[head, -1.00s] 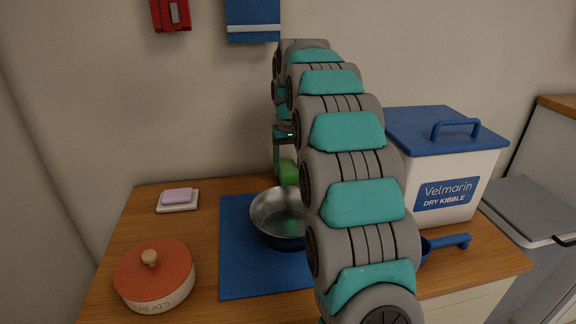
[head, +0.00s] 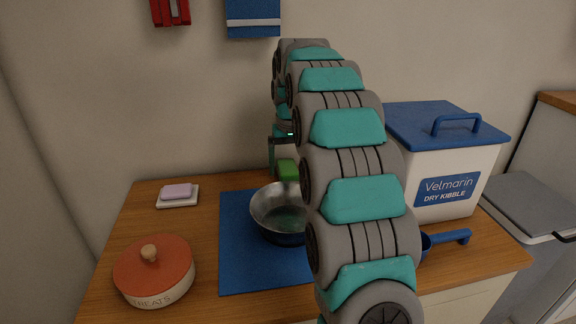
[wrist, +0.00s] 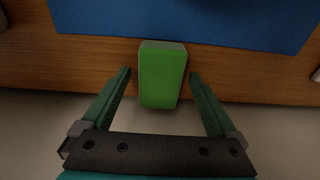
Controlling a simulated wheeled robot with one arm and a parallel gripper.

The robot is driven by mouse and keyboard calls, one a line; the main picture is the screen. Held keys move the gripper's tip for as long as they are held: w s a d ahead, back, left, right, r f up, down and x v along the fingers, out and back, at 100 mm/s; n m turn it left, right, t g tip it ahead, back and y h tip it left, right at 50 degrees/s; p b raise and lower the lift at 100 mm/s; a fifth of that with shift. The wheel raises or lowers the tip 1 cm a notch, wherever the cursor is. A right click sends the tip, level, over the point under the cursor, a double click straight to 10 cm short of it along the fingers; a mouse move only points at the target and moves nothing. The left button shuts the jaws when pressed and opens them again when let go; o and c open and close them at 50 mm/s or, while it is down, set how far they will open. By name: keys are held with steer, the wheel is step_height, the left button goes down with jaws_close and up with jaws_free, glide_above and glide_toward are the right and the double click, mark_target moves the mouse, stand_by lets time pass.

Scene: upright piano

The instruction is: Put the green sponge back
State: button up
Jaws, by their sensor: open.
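The green sponge (wrist: 162,75) is a block at the back edge of the wooden counter. It also shows in the head view (head: 287,169), partly hidden by my arm. My gripper (wrist: 160,72) is open, with one finger on each side of the sponge and a visible gap on both sides. In the head view my gripper (head: 280,158) is at the back of the counter near the wall, mostly hidden behind my arm. I cannot tell whether the sponge stands fully on the counter.
A metal bowl (head: 270,205) sits on a blue mat (head: 240,265). A treats pot (head: 153,272) and a soap dish (head: 163,203) are at left. A kibble bin (head: 465,165) and blue scoop (head: 450,237) are at right. A blue towel (head: 253,12) hangs above.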

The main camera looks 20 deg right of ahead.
mark_target(289, 168)
steer(key=shift+r+p, duration=0.3)
steer(key=shift+r, duration=0.4)
step_height(289, 168, up, 12)
steer(key=s+p, duration=0.1)
steer(key=shift+f, duration=0.15)
